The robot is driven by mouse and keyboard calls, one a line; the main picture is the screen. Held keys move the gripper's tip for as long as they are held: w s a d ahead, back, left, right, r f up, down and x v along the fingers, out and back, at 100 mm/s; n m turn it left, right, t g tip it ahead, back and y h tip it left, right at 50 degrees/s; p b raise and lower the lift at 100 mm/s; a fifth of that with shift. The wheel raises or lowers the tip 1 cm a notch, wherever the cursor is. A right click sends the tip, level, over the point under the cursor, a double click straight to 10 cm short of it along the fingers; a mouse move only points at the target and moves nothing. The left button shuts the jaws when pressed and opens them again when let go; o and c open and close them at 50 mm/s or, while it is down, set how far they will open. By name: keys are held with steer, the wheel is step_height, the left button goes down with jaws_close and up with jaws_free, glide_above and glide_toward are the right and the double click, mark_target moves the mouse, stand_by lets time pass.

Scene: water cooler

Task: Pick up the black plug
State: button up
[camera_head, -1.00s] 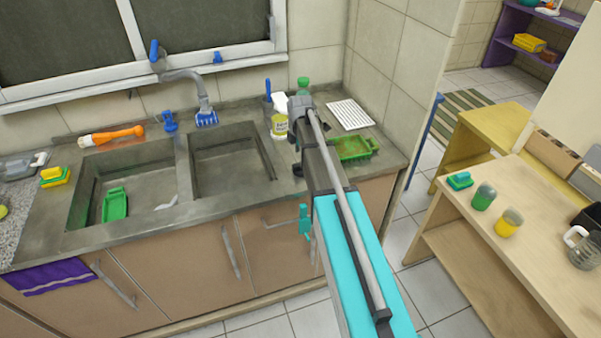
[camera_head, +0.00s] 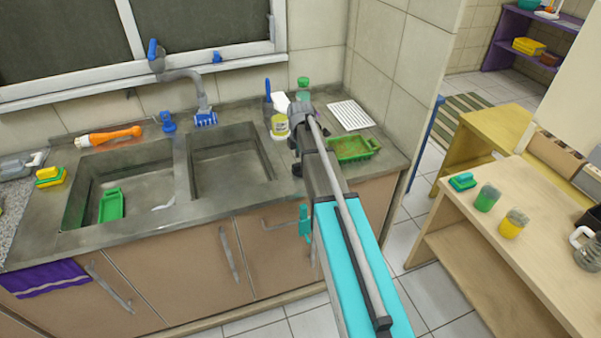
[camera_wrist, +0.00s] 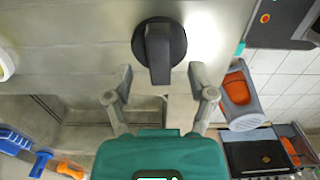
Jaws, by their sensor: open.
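The black plug (camera_wrist: 160,48) shows at the top middle of the wrist view. It is a round black disc with a raised bar-shaped handle, against the grey counter surface. My gripper (camera_wrist: 160,72) is open, with one finger on each side of the lower part of the handle in that picture. I see a gap between each finger and the handle, and cannot tell the height between them. In the head view my arm reaches over the counter right of the sink, and I cannot make out the plug there.
A double sink (camera_head: 232,165) lies left of my arm. A yellow-labelled bottle (camera_head: 280,126) stands close to my wrist. A green tray (camera_head: 354,148) and a white ribbed mat (camera_head: 350,115) lie to the right. A wooden table (camera_head: 530,225) with small jars stands further right.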

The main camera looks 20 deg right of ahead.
steer(key=shift+f+b, duration=1)
steer(key=shift+f, duration=0.3)
jaws_close()
